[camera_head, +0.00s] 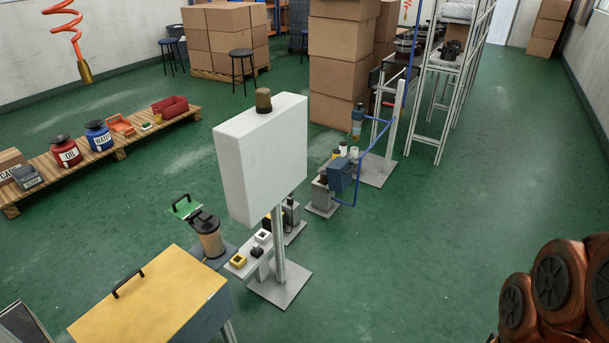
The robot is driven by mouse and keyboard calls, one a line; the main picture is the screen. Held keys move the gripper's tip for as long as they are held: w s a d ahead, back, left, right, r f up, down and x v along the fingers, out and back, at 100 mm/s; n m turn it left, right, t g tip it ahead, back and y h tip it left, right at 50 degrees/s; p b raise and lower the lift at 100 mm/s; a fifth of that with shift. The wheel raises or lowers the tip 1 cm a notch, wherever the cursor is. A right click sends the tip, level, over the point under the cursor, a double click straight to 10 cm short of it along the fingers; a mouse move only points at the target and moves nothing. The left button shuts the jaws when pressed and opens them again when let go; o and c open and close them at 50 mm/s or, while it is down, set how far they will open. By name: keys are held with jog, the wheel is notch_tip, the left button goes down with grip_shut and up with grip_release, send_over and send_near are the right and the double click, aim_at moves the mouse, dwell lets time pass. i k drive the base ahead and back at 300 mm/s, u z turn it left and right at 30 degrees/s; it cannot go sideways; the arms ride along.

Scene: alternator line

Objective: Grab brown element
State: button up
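A small dark brown, ribbed cylinder (263,101) stands upright on top of a white box-shaped cabinet (255,165) on a grey post. A larger, lighter brown cylinder (211,240) with a black top and handle stands on a low bench left of that post. Several plain brown cardboard boxes (337,75) are stacked farther back. The frame does not settle which of these is the brown element. My gripper is not in view.
A yellow-topped box (150,297) with a black handle stands at the front left. A pallet (92,165) with red and blue containers lies at the left. Blue tubing (380,145) and metal shelving (447,80) stand beyond the cabinet. The green floor (480,180) at the right is clear.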

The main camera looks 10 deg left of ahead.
aim_at(324, 180)
jog(key=u, duration=0.4)
jog(key=i, duration=1)
jog(key=z, duration=0.5)
jog(key=i, duration=3.1)
jog(key=u, duration=3.4)
